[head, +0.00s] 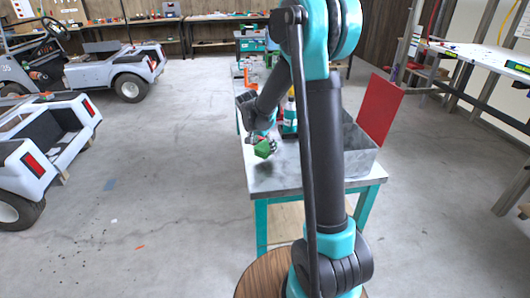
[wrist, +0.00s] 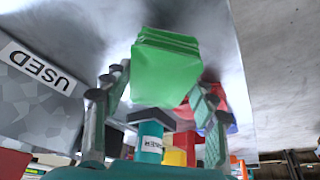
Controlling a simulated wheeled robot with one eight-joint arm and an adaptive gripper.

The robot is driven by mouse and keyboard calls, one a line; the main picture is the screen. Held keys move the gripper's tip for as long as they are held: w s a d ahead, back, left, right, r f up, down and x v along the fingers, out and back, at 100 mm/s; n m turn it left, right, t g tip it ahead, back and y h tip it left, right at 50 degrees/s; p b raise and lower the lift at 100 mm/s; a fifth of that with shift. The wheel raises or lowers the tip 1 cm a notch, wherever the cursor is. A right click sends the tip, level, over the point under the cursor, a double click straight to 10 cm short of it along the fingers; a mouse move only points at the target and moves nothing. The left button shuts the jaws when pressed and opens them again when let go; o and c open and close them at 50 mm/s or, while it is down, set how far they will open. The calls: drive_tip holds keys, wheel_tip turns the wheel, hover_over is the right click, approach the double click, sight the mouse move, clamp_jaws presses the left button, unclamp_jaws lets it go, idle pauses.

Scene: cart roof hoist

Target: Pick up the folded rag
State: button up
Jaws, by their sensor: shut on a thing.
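The folded rag is green and shows in the head view (head: 263,149) near the front end of the narrow workbench (head: 256,181). In the wrist view the rag (wrist: 165,70) is a bright green stack of folds between the fingertips. My gripper (head: 261,141) is shut on the rag; its two fingers flank it in the wrist view (wrist: 160,90). A dark shadow lies on the bench top below the rag, so it looks held a little above the surface. My arm hides part of the bench in the head view.
A grey metal bin (head: 360,160) with a raised red lid (head: 380,108) stands right of the rag. A bin wall with a "USED" label (wrist: 37,68) shows in the wrist view. Bottles and other items crowd the bench behind. Carts (head: 40,150) stand left; the floor between is open.

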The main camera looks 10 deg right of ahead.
sight(265, 146)
wheel_tip(265, 146, up, 18)
drive_tip(key=shift+f, duration=0.25)
